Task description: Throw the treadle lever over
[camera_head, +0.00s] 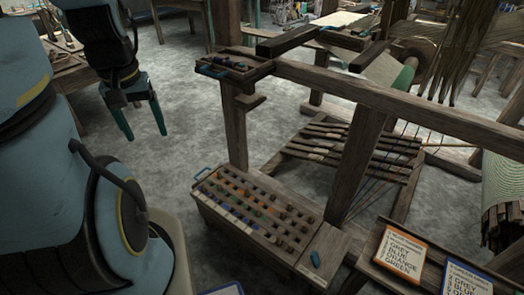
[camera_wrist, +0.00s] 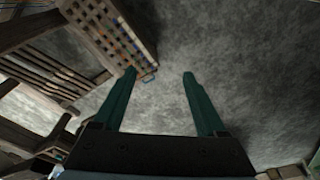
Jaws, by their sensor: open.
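The wooden handloom (camera_head: 360,150) stands at centre right. Low inside its frame lie several slats like treadles (camera_head: 350,147); they also show at the left of the wrist view (camera_wrist: 45,75). I cannot tell which part is the treadle lever. A small blue piece (camera_head: 315,258) sits on a wooden block at the right end of the peg box. My gripper (camera_head: 143,128) hangs open and empty over the floor, left of the loom, touching nothing.
The peg box (camera_head: 258,210) stands at the loom's near post with rows of coloured pegs. A small tray (camera_head: 235,66) of coloured pieces sits on the upper beam. Cards with colour words (camera_head: 402,252) lean at lower right. Grey floor (camera_head: 195,130) is clear between my gripper and the loom.

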